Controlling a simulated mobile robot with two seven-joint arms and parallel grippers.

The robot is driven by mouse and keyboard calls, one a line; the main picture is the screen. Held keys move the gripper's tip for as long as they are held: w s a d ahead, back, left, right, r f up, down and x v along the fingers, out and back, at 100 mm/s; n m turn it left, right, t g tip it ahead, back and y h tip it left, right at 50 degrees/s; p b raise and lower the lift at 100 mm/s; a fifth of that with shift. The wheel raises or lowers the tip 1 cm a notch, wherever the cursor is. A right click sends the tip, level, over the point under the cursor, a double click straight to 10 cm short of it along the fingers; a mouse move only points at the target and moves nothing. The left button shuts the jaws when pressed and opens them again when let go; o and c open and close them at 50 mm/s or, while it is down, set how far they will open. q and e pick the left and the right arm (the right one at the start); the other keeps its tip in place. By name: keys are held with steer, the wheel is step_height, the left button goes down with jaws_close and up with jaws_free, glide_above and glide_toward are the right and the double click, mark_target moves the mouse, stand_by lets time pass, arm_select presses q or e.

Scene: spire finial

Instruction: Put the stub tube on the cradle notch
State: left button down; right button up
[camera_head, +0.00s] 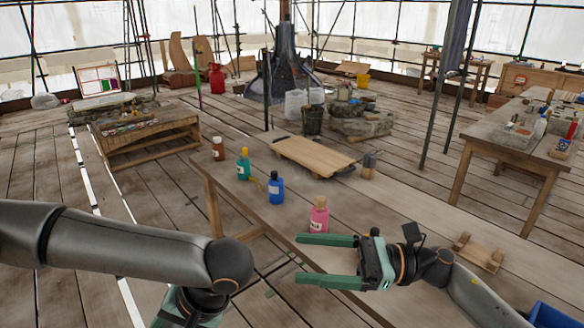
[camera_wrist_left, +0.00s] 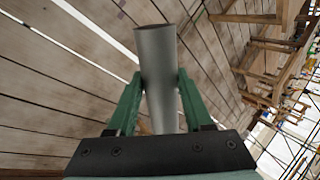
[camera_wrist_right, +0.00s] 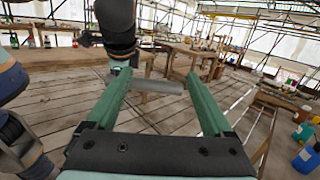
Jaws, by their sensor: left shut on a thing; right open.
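The grey stub tube (camera_wrist_left: 157,75) is clamped between the green fingers of my left gripper (camera_wrist_left: 155,100) in the left wrist view. In the right wrist view the tube (camera_wrist_right: 155,86) lies roughly level beyond my right fingers, held by the left gripper (camera_wrist_right: 121,72). The head view hides the tube behind my left arm. A small wooden cradle (camera_head: 480,253) rests on the table to the right of my right gripper; its notch is too small to make out clearly. My right gripper (camera_head: 300,260) is open and empty at the table's front edge.
The long table (camera_head: 400,215) carries a pink bottle (camera_head: 319,214) close to my right gripper. Blue (camera_head: 276,188), green (camera_head: 243,165) and brown (camera_head: 218,149) bottles stand farther left. A wooden board (camera_head: 312,156) lies behind. A blue bin (camera_head: 550,316) is at lower right.

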steer(key=s+d+f+m+t+h, duration=0.1)
steer(key=d+f+m+t+h, duration=0.8)
steer(key=m, duration=0.9)
steer(key=d+f+m+t+h, duration=0.3)
steer(key=d+f+m+t, duration=0.25)
steer(key=f+m, duration=1)
steer(key=s+d+f+m+g+h, duration=0.3)
steer(key=s+d+f+m, duration=0.2)
steer(key=s+f+m, duration=0.3)
steer(key=s+d+f+m+g+h, duration=0.35)
steer(key=s+d+f+m, duration=0.2)
steer(key=s, duration=0.35)
steer(key=a+m+t+y, duration=0.1)
steer(key=a+m, duration=0.4)
steer(key=a, duration=0.6)
steer(key=shift+w+a+r+m+y, duration=0.3)
steer(key=shift+a+y, duration=0.05)
